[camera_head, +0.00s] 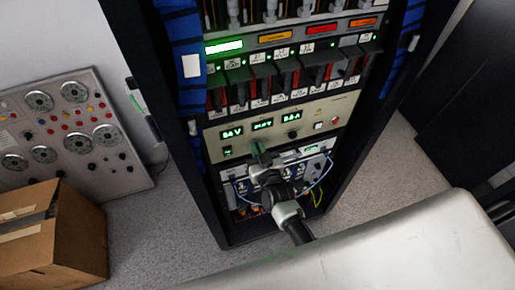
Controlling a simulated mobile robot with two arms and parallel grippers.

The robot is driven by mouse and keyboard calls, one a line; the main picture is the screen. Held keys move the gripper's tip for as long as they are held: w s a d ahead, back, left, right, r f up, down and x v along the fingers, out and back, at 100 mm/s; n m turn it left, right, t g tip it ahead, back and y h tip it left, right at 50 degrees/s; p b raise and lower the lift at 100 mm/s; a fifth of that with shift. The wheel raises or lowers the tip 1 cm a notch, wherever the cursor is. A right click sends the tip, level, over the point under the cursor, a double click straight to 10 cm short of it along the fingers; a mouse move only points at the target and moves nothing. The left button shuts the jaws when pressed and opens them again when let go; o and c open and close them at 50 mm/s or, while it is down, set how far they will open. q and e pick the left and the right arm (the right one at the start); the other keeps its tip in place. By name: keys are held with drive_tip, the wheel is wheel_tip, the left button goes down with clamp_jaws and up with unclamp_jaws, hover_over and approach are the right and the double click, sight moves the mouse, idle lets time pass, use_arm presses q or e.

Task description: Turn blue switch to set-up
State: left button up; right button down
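My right gripper (262,156) reaches up from the bottom middle to the front of the equipment rack (225,222). It is in front of the lower edge of a beige panel (328,106) with green number displays and the lower panel (317,165) with blue cables. I cannot make out a blue switch; my gripper and wrist hide part of the lower panel. The gripper's fingers are small and dark, and I cannot tell whether they are apart or shut, or whether they touch the panel. My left gripper is not in view.
A row of dark modules (285,80) with lights fills the rack's upper part. A cardboard box (60,240) and a grey dial panel (75,130) stand at the left. Dark cabinets stand at the right. Grey carpet (160,225) is clear left of the rack.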

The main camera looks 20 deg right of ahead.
drive_tip(key=shift+m, duration=0.4)
drive_tip(key=m, duration=0.3)
drive_tip(key=shift+d+m, duration=0.15)
drive_tip(key=shift+m, duration=0.25)
drive_tip(key=m+b, duration=0.1)
drive_tip(key=m, duration=0.3)
drive_tip(key=m+b, duration=0.1)
drive_tip(key=m, duration=0.3)
drive_tip(key=m+b, duration=0.1)
drive_tip(key=m, duration=0.4)
drive_tip(key=shift+d+f+b, duration=0.2)
drive_tip(key=shift+f+b, duration=0.15)
drive_tip(key=shift+f, duration=0.05)
drive_tip(key=shift+m, duration=0.3)
drive_tip(key=c, duration=1.2)
unclamp_jaws()
drive_tip(key=shift+s, duration=0.1)
